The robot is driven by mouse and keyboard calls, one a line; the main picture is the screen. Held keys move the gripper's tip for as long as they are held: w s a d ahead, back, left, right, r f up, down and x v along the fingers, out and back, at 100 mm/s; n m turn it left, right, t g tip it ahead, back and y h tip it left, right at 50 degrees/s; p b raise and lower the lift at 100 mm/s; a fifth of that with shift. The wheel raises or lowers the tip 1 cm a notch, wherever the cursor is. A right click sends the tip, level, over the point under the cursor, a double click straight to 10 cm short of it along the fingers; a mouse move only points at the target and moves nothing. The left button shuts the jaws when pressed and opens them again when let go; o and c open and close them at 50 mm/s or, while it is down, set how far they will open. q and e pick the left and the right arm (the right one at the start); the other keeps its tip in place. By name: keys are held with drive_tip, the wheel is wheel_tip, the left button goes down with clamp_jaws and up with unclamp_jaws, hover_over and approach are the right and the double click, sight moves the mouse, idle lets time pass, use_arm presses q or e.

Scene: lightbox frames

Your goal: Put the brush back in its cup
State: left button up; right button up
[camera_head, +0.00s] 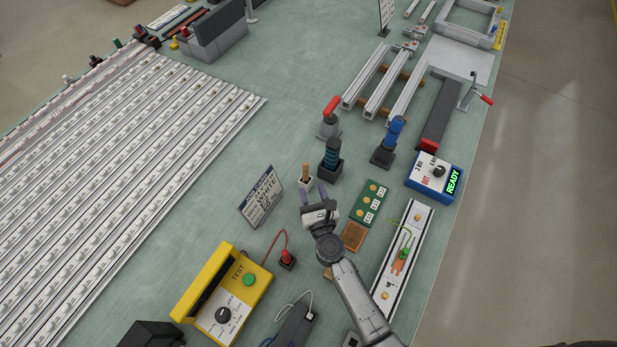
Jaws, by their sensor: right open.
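A tan wooden handle (305,171), which looks like the brush, stands upright in a small pale cup (304,184) near the middle of the table. Its bristles are not visible. My right gripper (315,190) is open, with its two purple-grey fingers pointing away from me toward the cup. The fingertips are just on the near side of the cup and overlap its edge in the picture; I cannot tell whether they touch it. Nothing shows between the fingers. My left gripper is not in view.
A sign (261,196) stands left, a green board (370,203) lies right. The yellow test box (236,291) is front left. Light strips (120,180) cover the left; bare table lies behind the sign.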

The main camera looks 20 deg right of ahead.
drive_tip(key=shift+s+a, duration=0.15)
drive_tip(key=shift+s, duration=0.8)
drive_tip(key=shift+s+a, duration=0.1)
drive_tip(key=shift+s, duration=0.85)
drive_tip(key=shift+r, duration=0.1)
drive_tip(key=s+n+g+y, duration=0.2)
drive_tip(key=s+n, duration=0.3)
drive_tip(key=n, duration=0.6)
drive_tip(key=s+f+n+g+y, duration=0.1)
drive_tip(key=s+n+g+y, duration=0.2)
drive_tip(key=n, duration=0.8)
drive_tip(key=s+a+n+g+y, duration=0.1)
drive_tip(key=s+n+g+y, duration=0.1)
drive_tip(key=s+n+g, duration=0.3)
drive_tip(key=shift+s+f+n+g+y, duration=0.15)
drive_tip(key=shift+s+n, duration=0.95)
drive_tip(key=shift+n, duration=0.6)
drive_tip(key=shift+s+f+n+g+y, duration=0.15)
drive_tip(key=shift+s+n, duration=0.95)
drive_tip(key=shift+n, duration=0.6)
drive_tip(key=s+d+n+g+h, duration=0.1)
drive_tip(key=s+d+n, duration=0.1)
drive_tip(key=s+d+n+g+h, duration=0.1)
drive_tip(key=s+d+n+h, duration=0.1)
drive_tip(key=s, duration=0.1)
drive_tip(key=s+d+n+g+h, duration=0.1)
drive_tip(key=s+d, duration=0.2)
drive_tip(key=shift+d+r+n+g+h, duration=0.1)
drive_tip(key=shift+r+n+g+h, duration=0.1)
drive_tip(key=shift+n+g+h, duration=0.15)
